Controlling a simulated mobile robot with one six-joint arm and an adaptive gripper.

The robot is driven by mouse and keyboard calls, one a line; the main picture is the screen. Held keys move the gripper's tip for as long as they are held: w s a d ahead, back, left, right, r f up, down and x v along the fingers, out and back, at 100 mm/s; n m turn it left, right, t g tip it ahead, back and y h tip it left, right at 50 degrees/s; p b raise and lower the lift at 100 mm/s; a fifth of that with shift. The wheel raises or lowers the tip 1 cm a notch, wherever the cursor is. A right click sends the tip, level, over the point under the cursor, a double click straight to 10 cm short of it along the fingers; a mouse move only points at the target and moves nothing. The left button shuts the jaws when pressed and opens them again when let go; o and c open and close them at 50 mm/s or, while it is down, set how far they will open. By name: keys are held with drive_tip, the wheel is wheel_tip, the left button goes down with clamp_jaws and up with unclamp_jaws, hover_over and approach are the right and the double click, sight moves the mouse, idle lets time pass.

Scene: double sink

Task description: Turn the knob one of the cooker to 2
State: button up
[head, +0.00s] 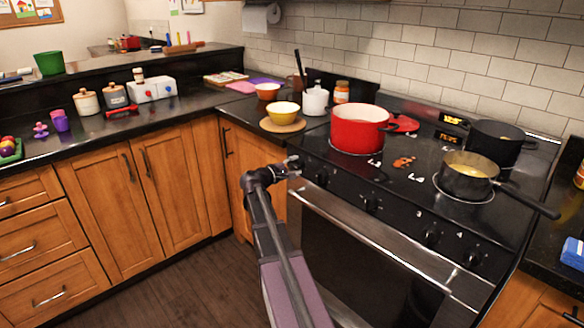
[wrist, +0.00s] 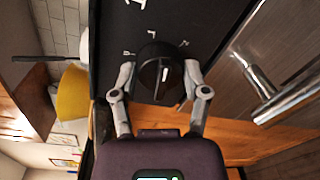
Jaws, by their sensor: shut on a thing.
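The cooker (head: 400,184) has a black front panel with a row of dark knobs. My gripper (head: 294,165) is at the left end of this panel in the head view, where it covers the knob it is on. In the wrist view, my gripper (wrist: 161,78) has one finger on each side of a round black knob (wrist: 152,86), closed on it. The knob has a raised grip bar with a short white mark. White markings are printed on the panel around it; they are too small to read.
A red pot (head: 357,134), a black pot (head: 496,136) and a black pan (head: 467,173) stand on the hob. The pan's handle sticks out over the front right. The oven handle (head: 390,245) runs below the knobs.

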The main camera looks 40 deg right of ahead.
drive_tip(key=m, duration=0.4)
drive_tip(key=shift+s+d, duration=0.1)
drive_tip(key=shift+m+t, duration=0.3)
drive_tip(key=shift+m, duration=1.5)
drive_tip(key=o, duration=1.2)
drive_tip(key=shift+c, duration=0.2)
drive_tip(key=shift+s, duration=0.1)
